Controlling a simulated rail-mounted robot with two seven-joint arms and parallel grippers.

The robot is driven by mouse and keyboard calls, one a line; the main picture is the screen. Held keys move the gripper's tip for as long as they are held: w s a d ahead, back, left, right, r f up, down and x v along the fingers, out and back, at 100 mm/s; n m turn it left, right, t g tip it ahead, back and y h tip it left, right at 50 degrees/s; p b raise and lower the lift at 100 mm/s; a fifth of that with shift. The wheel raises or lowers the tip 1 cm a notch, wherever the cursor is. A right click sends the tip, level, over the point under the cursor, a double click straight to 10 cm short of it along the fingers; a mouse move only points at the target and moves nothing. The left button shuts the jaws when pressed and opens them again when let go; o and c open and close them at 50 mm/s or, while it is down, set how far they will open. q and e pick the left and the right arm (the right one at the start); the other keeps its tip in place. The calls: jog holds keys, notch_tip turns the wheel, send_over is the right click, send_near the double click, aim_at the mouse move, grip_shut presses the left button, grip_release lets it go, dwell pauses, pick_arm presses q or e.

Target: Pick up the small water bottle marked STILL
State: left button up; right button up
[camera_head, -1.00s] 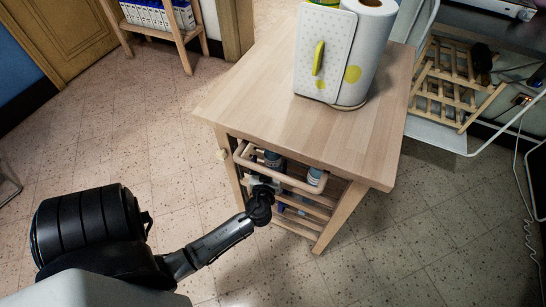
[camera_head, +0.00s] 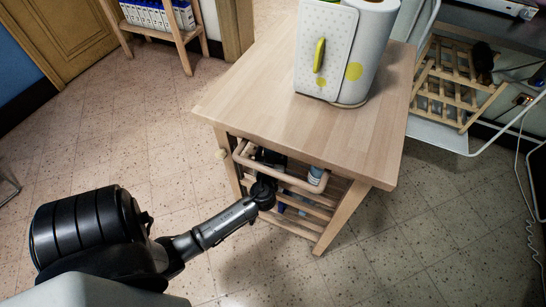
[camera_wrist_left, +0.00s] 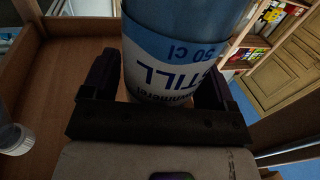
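The small water bottle (camera_wrist_left: 165,60) has a white and blue label reading STILL and 50 cl, upside down in the left wrist view. It stands between the two fingers of my left gripper (camera_wrist_left: 158,88), close to the palm. The fingers are spread wide, one on each side of the bottle; whether they touch it is not clear. In the head view my left gripper (camera_head: 264,165) reaches into the cart's upper rack below the wooden top, and my wrist mostly hides the bottle there. My right gripper is not in view.
The wooden cart (camera_head: 255,95) has a front rail (camera_head: 290,178) around its rack. Another bottle (camera_head: 316,176) stands to the right in the rack. A white-capped container (camera_wrist_left: 15,138) shows at left in the wrist view. A paper towel roll (camera_head: 372,50) stands on top.

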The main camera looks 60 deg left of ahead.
pick_arm(q)
jog(key=c, duration=1)
jog(key=shift+r, duration=0.1)
